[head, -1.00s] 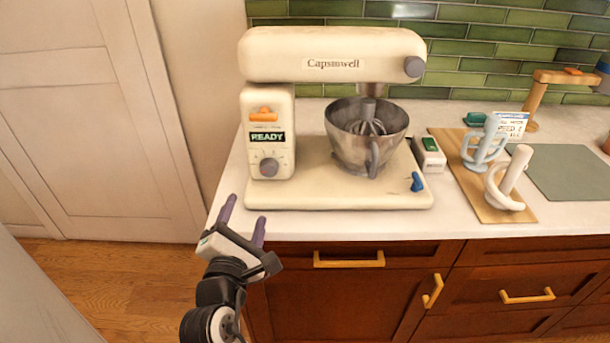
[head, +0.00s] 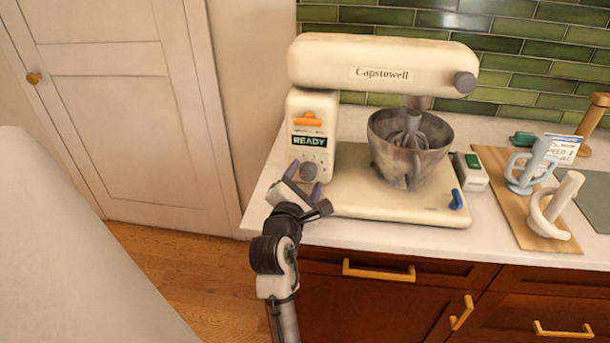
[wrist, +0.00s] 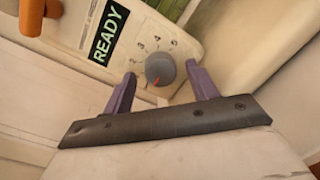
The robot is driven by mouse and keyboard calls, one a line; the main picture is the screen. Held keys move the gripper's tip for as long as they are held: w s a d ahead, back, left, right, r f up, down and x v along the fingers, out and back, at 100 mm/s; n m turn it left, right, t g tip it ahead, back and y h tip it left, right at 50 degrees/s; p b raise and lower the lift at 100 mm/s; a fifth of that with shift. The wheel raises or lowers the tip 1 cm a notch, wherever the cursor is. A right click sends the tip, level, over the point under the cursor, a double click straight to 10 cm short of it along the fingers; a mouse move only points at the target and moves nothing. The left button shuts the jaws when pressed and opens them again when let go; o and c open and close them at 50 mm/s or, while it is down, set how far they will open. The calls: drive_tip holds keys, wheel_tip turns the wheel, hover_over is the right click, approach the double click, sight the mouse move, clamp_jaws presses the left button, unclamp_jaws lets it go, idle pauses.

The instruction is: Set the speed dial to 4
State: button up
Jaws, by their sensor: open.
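The speed dial (wrist: 160,69) is a round grey knob on the cream front of the stand mixer (head: 378,62). Small numerals, including 3 and 4, arc above it in the wrist view. A red mark shows on the knob's lower edge, away from the 4. In the head view the dial (head: 308,171) sits under the lit READY display (head: 309,141). My gripper (wrist: 160,70) is open, with one purple finger on each side of the dial. I cannot tell whether either finger touches it. In the head view my gripper (head: 305,179) partly covers the mixer's lower front.
An orange lever (head: 307,119) sits above the display. A steel bowl (head: 410,145) with a whisk stands on the mixer base. A blue knob (head: 456,199) is at the base's front right. White and blue attachments stand on a wooden board (head: 510,205) to the right.

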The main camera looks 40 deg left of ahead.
drive_tip(key=shift+w+a, duration=0.15)
drive_tip(key=shift+w, duration=0.15)
drive_tip(key=c, duration=1)
